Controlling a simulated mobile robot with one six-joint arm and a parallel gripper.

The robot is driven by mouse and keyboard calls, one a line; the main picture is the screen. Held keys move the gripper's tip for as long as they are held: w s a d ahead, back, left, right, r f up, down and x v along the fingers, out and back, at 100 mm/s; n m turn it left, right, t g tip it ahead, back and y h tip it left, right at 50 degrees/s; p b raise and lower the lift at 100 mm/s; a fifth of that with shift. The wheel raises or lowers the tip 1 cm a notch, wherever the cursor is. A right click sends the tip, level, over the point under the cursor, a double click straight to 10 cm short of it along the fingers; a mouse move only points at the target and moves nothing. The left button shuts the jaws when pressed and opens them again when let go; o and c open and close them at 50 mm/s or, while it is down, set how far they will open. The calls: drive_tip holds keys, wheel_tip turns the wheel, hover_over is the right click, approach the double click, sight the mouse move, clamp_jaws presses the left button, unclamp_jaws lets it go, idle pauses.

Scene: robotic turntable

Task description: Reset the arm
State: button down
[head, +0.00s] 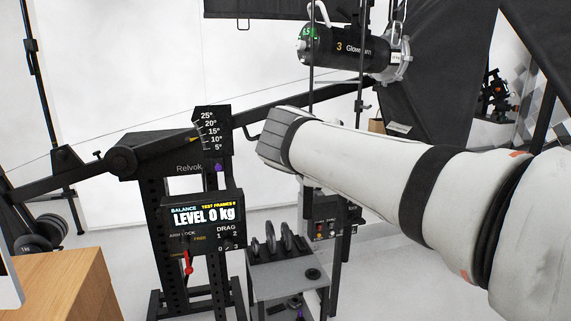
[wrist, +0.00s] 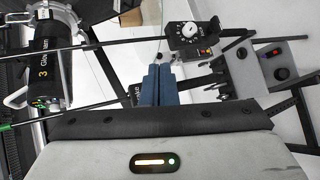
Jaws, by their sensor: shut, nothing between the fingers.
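My gripper shows in the wrist view as two blue fingers (wrist: 159,84), shut with nothing between them. In the head view my white padded arm reaches in from the right, and the fingers cannot be made out there. Left of it stands a black Relvok stand with a long boom arm (head: 138,153) pivoted on top. The boom rises to the right beside an angle scale (head: 210,130). Its display panel (head: 203,215) reads "LEVEL 0 kg". A red lever (head: 187,262) hangs down below the "ARM LOCK / FREE" marking.
A black lamp marked 3 (head: 340,47) is by the boom's right end; it also shows in the wrist view (wrist: 44,65). Weight plates (head: 280,240) stand on a low cart (head: 290,271). More plates (head: 45,232) are at left, behind a wooden desk (head: 75,280).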

drive_tip(key=s+d+f+m+g+y, duration=0.2)
drive_tip(key=s+f+m, duration=0.4)
drive_tip(key=s+f, duration=0.4)
drive_tip(key=s+d+f+m+g+y, duration=0.3)
drive_tip(key=s+f+m+g, duration=0.3)
drive_tip(key=s+f, duration=0.5)
wheel_tip(320, 180, down, 6)
drive_tip(key=shift+s+d+r+m+y, duration=0.15)
drive_tip(key=shift+s+r+m+y, duration=0.1)
drive_tip(key=shift+m+y, duration=0.55)
